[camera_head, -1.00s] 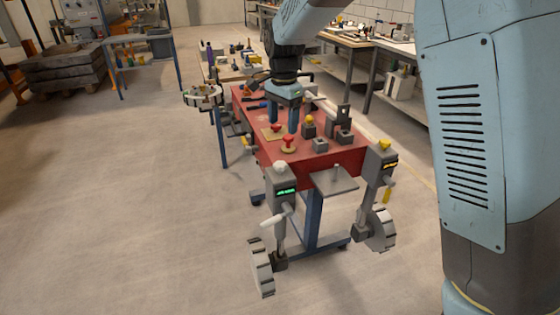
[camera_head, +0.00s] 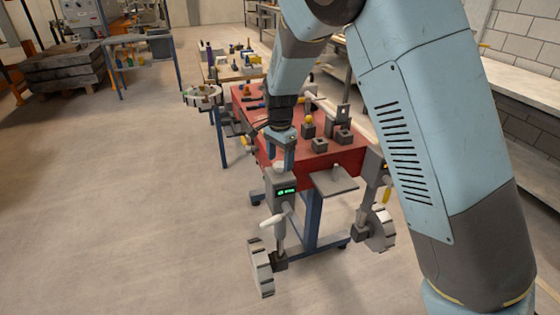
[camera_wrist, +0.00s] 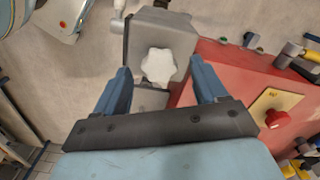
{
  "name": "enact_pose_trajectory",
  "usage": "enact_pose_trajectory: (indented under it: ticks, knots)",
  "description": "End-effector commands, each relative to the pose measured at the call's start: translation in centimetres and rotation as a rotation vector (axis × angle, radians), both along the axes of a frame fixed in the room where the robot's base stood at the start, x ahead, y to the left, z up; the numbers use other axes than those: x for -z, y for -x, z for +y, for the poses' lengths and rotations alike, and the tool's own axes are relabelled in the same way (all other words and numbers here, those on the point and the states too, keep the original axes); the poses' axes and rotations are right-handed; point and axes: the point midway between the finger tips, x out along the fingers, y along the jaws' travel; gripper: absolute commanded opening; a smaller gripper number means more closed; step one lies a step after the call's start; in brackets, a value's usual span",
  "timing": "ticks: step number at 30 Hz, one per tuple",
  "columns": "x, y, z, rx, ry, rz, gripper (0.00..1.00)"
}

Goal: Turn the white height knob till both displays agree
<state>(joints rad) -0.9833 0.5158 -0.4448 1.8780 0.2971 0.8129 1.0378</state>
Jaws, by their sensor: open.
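The white height knob (camera_wrist: 159,66) is a lobed knob on top of a grey column head in the wrist view. It also shows in the head view (camera_head: 280,166), partly hidden by my gripper. My gripper (camera_wrist: 161,80) is open, its two blue fingers to either side of the knob in the picture and apart from it. In the head view my gripper (camera_head: 281,162) is just above the knob. A green-lit display (camera_head: 287,192) is on the front of that column; its digits are too small to read. The second column (camera_head: 380,185) at the right is mostly hidden by my arm, and so is its display.
The red sandbed table (camera_head: 318,161) carries grey blocks with knobs. A red knob (camera_wrist: 277,118) on a yellow plate lies right of my gripper in the wrist view. A white crank handle (camera_head: 272,220) and wheels (camera_head: 261,267) stick out below. The floor at left is clear.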

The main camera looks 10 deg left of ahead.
Motion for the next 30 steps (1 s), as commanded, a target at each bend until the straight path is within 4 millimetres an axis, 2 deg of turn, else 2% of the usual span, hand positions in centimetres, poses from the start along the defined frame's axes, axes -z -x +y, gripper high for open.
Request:
enact_pose_trajectory:
  ticks: [6, 14, 30]
  knots:
    - [1.26, -0.01, -0.03, -0.001, 0.001, 0.001, 0.72]
    - [1.33, -0.02, -0.03, -0.001, 0.0, 0.0, 0.72]
    - [1.3, -0.01, -0.01, -0.001, 0.0, 0.0, 0.22]
